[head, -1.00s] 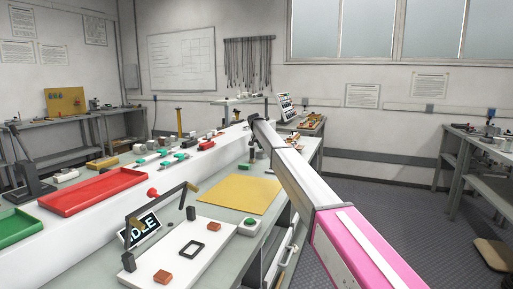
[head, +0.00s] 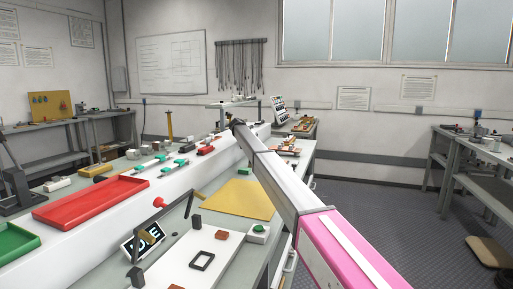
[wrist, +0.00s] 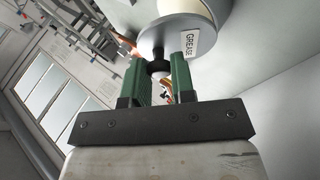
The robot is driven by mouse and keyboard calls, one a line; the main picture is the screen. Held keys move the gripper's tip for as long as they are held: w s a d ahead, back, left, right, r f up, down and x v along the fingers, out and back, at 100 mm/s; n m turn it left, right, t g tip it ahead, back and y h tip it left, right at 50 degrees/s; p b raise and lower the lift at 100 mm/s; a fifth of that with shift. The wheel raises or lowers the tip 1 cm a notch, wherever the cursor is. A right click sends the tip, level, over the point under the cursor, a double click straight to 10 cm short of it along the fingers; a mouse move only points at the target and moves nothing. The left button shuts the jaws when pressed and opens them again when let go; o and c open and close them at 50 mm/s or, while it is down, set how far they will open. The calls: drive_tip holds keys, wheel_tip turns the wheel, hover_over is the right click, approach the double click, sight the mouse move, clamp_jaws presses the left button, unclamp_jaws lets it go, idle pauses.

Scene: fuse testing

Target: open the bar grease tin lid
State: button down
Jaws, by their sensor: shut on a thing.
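In the wrist view my gripper (wrist: 158,80) has two green fingers closed on either side of a small dark knob (wrist: 158,66). The knob sits against the grey round lid (wrist: 160,38) of the grease tin. A white label reading GREASE (wrist: 188,44) shows beside the lid's face. Whether the lid is still seated or apart from the tin I cannot tell. In the head view my arm reaches forward over the bench, and its dark far end (head: 240,127) is small. The tin is not clear there.
A red tray (head: 90,200) and a green tray (head: 14,243) lie on the raised white shelf at left. A yellow mat (head: 240,199) and a white fixture board (head: 190,262) lie on the bench below. Small parts stand along the shelf. The floor (head: 385,225) at right is open.

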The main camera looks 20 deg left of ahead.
idle(0.4)
drive_tip(key=c, duration=0.9)
unclamp_jaws()
drive_tip(key=shift+a, duration=0.1)
drive_tip(key=shift+c, duration=0.2)
drive_tip(key=v, duration=1)
drive_tip(key=shift+a+r, duration=0.25)
drive_tip(key=shift+a, duration=0.05)
drive_tip(key=shift+s, duration=0.1)
